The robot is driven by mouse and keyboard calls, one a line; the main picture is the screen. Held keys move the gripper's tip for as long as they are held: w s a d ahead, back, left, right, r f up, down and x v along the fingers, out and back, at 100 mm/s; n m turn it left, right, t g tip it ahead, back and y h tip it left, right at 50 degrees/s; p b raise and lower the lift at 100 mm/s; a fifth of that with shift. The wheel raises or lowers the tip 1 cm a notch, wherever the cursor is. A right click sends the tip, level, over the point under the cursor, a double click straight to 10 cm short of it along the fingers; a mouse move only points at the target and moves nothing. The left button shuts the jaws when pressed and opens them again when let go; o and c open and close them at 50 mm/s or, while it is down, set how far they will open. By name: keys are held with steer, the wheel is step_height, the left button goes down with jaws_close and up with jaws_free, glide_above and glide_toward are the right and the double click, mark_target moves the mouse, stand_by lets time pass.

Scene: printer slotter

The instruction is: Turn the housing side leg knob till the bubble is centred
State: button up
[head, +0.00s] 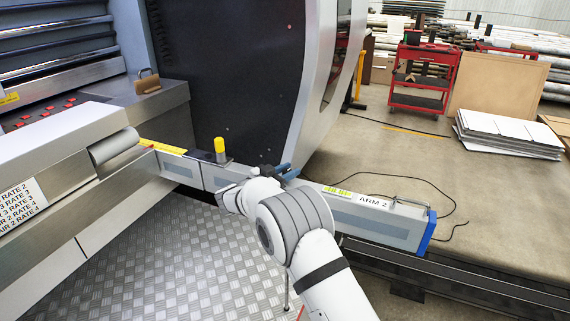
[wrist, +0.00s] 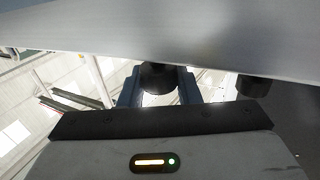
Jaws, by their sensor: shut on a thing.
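The long grey beam labelled ARM 2 (head: 375,202) runs from the printer housing (head: 200,45) to a blue end cap (head: 428,232). A small yellow-green level vial (head: 337,191) sits on its top; the bubble is too small to read. In the wrist view, the beam (wrist: 110,32) crosses overhead, with a dark round knob (wrist: 158,76) below its edge. My gripper (wrist: 160,92) is shut on this knob, one finger on each side. A second dark knob (wrist: 253,87) stands to the right, apart from the fingers.
A yellow-topped post (head: 220,150) stands on the beam left of my arm. A checker-plate floor (head: 150,255) lies below. A dark rail (head: 470,287) runs at lower right. A red cart (head: 420,75) and stacked panels (head: 508,135) stand far back.

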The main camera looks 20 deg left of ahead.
steer(key=o, duration=1)
steer(key=shift+c, duration=0.2)
steer(key=p+v, duration=0.1)
steer(key=v, duration=0.6)
steer(key=shift+s+a, duration=0.25)
steer(key=shift+s, duration=0.1)
steer(key=shift+r, duration=0.1)
